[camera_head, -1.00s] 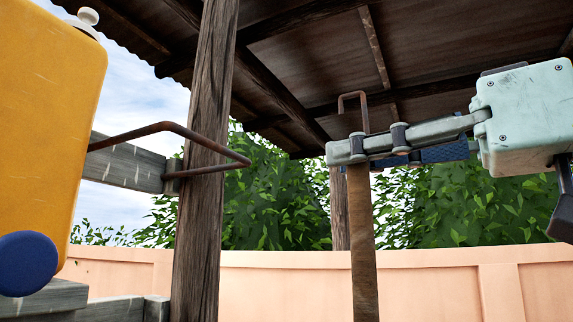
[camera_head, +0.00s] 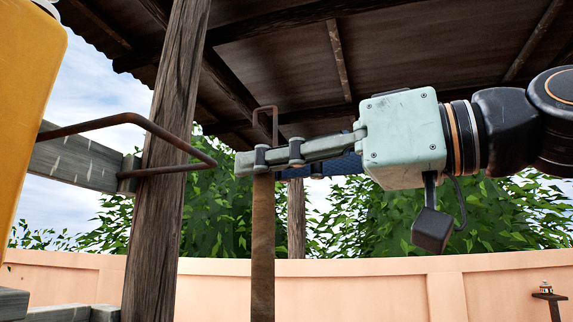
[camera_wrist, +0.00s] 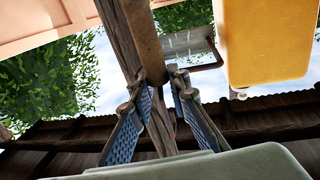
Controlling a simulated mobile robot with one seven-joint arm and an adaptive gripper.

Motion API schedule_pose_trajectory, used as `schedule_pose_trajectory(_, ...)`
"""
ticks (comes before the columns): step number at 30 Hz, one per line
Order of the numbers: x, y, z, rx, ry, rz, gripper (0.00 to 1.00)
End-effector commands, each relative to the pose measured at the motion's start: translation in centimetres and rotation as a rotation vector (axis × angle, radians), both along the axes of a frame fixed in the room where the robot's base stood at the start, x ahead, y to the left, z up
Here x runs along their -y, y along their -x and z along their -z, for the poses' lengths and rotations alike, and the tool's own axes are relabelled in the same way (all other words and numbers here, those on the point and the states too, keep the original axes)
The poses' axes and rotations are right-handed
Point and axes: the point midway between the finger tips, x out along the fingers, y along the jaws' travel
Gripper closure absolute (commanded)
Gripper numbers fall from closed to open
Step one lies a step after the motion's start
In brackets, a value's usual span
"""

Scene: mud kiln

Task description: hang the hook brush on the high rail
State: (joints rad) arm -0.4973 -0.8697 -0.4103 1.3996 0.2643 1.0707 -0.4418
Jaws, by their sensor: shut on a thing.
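My gripper (camera_head: 268,160) is shut on the hook brush's flat brown wooden handle (camera_head: 262,240), which hangs upright below the fingers. The brush's thin rusty hook (camera_head: 276,122) rises above the fingers and bends over to the left, its open side down. The lower end of the brush is out of frame. The high rail (camera_head: 150,121), a bent rusty bar, sticks out at the left; its near end is left of the hook with a gap in the picture. The wrist view shows the handle (camera_wrist: 143,45) at the fingertips and the rail (camera_wrist: 207,66) beside it.
A wooden post (camera_head: 165,170) stands behind the rail, with a grey plank (camera_head: 75,158) across it. A yellow container (camera_head: 25,110) fills the left edge. A dark roof (camera_head: 280,60) is overhead. A pinkish wall (camera_head: 350,290) and bushes stand behind.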

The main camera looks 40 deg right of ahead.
Motion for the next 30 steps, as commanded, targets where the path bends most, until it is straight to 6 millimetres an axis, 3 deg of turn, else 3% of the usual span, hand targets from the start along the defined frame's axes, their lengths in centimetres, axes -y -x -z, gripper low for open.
schedule_pose_trajectory(30, -4.8, -6.6, 0.0, 0.000, 0.000, 0.000, 1.00)
